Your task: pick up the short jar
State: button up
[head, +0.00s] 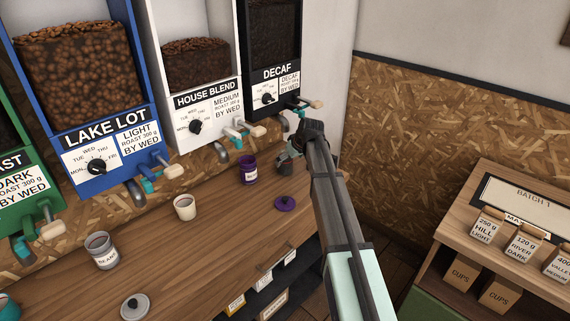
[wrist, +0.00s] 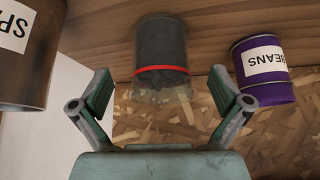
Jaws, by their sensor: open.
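A dark, smoky jar (wrist: 162,42) with a red band stands against the wood counter in the wrist view, centred ahead of my fingers. It looks short, but I cannot be sure it is the one named. My gripper (wrist: 159,78) is open, with one finger on each side of the jar's near end and visible gaps to both. I see no contact. In the head view my gripper (head: 291,158) is at the counter below the decaf dispenser, and it and my arm largely hide that spot. A purple jar (head: 249,170) labelled BEANS (wrist: 264,82) stands close beside it.
A brown canister (wrist: 28,60) is close on the wrist view's left. A purple lid (head: 285,203) lies on the counter. A cream cup (head: 185,207), a grey labelled jar (head: 101,250) and a grey lid (head: 135,306) are farther left. Dispenser spouts overhang the back.

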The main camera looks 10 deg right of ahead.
aim_at(285, 164)
jog(key=shift+p+x, duration=1.1)
jog(key=shift+x, duration=1.55)
jog(key=shift+s, duration=0.1)
jog(key=c, duration=1.6)
jog(key=shift+o, duration=0.2)
jog(key=shift+r, duration=0.15)
